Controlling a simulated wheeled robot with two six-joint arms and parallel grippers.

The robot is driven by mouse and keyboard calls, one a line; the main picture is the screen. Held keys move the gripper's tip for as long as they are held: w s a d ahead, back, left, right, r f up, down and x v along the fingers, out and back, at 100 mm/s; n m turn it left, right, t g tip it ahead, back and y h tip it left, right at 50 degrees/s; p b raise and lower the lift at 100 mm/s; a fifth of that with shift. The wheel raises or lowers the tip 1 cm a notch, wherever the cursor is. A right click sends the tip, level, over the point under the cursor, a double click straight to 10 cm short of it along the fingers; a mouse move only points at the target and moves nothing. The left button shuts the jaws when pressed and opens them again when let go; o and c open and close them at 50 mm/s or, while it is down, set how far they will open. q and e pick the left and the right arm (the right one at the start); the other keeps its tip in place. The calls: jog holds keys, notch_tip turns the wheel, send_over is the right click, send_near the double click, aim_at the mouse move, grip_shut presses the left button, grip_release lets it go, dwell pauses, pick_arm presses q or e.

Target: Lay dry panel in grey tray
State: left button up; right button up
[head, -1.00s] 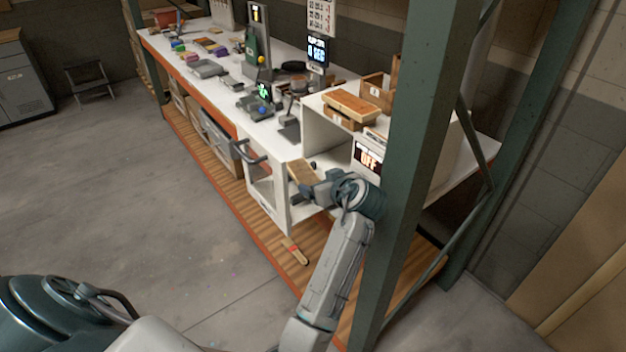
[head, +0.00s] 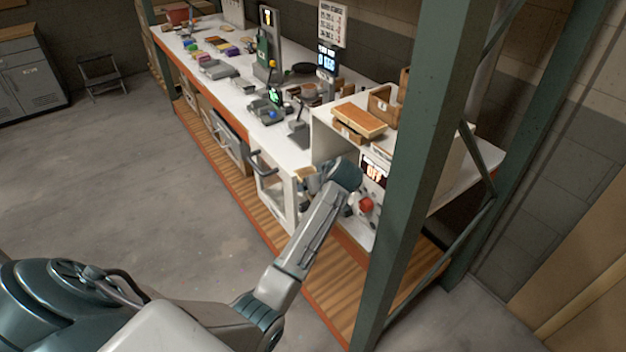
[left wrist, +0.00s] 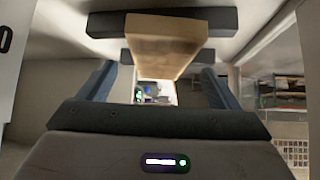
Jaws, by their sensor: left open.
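The wooden panel (left wrist: 165,42) lies across two dark bars (left wrist: 218,18) inside the white cabinet in the left wrist view. My left gripper (left wrist: 158,72) is open, with its fingers apart on either side of the panel's line; I cannot tell whether they touch it. In the head view my left arm reaches into the open cabinet, and my wrist hides most of the gripper. A tan piece, seemingly the panel (head: 307,172), shows just left of the wrist. A grey tray (head: 217,69) sits on the white bench further back. My right gripper is out of view.
The cabinet door (head: 270,192) stands open with its handle toward the room. An OFF display (head: 374,172) and a red knob (head: 366,205) are right of my wrist. A green post (head: 415,170) stands close on the right. The floor (head: 150,170) at left is clear.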

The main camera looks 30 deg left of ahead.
pick_arm(q)
jog(key=shift+x, duration=1.4)
jog(key=shift+r, duration=0.1)
jog(key=c, duration=1.2)
jog(key=shift+r, duration=0.15)
